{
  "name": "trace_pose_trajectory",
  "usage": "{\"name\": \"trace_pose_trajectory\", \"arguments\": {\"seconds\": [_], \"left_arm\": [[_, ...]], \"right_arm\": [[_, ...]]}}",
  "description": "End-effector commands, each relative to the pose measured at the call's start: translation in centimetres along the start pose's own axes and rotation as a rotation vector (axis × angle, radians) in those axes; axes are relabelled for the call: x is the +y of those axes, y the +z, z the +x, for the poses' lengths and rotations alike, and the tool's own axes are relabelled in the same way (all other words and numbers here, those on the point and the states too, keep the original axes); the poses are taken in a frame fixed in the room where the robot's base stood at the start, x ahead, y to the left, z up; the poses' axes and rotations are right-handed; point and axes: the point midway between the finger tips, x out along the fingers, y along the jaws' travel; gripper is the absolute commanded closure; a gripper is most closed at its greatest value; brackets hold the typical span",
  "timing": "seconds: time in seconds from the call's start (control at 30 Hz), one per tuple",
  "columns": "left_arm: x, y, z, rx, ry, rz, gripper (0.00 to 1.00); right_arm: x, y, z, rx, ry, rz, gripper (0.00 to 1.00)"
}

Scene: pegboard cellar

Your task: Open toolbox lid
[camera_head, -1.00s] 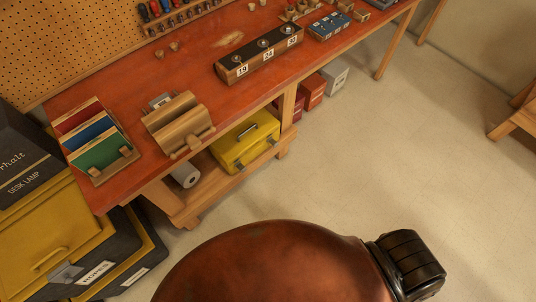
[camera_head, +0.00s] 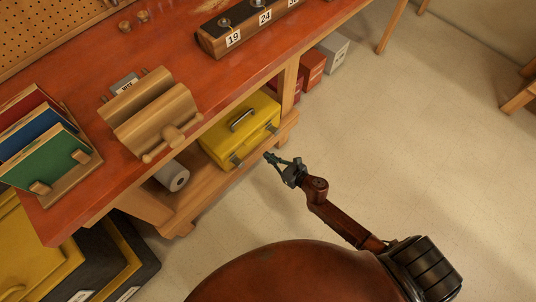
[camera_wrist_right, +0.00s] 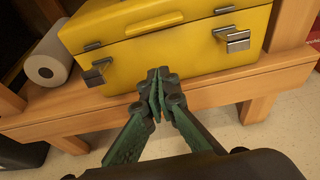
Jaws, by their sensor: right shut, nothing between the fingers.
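The yellow toolbox (camera_head: 240,128) sits on the lower shelf under the red-topped workbench, its lid down. It has a grey handle on top and two metal latches on its front. In the right wrist view the toolbox (camera_wrist_right: 165,55) fills the upper middle, with the left latch (camera_wrist_right: 97,73) and the right latch (camera_wrist_right: 232,40) both visible. My right gripper (camera_head: 270,157) is shut and empty, in front of the shelf near the toolbox's front. In the wrist view its fingertips (camera_wrist_right: 158,80) appear over the toolbox's lower front edge, between the latches; contact cannot be told. My left gripper is not in view.
A paper roll (camera_head: 172,176) lies on the shelf left of the toolbox. Red boxes (camera_head: 311,67) and a grey box (camera_head: 333,50) stand to its right. The workbench top (camera_head: 205,72) overhangs the shelf. The floor (camera_head: 400,150) in front is clear.

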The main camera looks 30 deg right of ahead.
Motion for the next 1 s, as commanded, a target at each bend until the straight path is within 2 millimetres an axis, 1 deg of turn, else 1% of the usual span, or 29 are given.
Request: {"name": "trace_pose_trajectory", "arguments": {"seconds": [0.03, 0.2, 0.4, 0.53, 0.6, 0.8, 1.0], "left_arm": [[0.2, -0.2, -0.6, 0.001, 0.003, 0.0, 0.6], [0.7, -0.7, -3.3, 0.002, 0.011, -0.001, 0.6], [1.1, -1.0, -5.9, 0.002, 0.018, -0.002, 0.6], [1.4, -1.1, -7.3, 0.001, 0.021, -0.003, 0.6], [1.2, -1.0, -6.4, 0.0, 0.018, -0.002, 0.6], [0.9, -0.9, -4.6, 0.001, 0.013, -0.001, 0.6], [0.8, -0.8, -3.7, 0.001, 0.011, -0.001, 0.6]], "right_arm": [[0.1, -0.2, 1.2, 0.001, 0.001, 0.001, 1.0], [0.0, -0.4, 4.1, 0.002, 0.0, 0.005, 1.0], [0.0, -0.4, 6.5, 0.003, -0.001, 0.005, 1.0], [-0.1, -0.1, 7.7, 0.002, -0.001, 0.005, 1.0], [-0.1, 1.0, 7.1, 0.0, -0.001, 0.001, 1.0], [-0.1, 2.9, 6.4, -0.001, -0.001, 0.003, 1.0], [-0.1, 3.6, 6.1, 0.002, -0.002, 0.006, 1.0]]}}
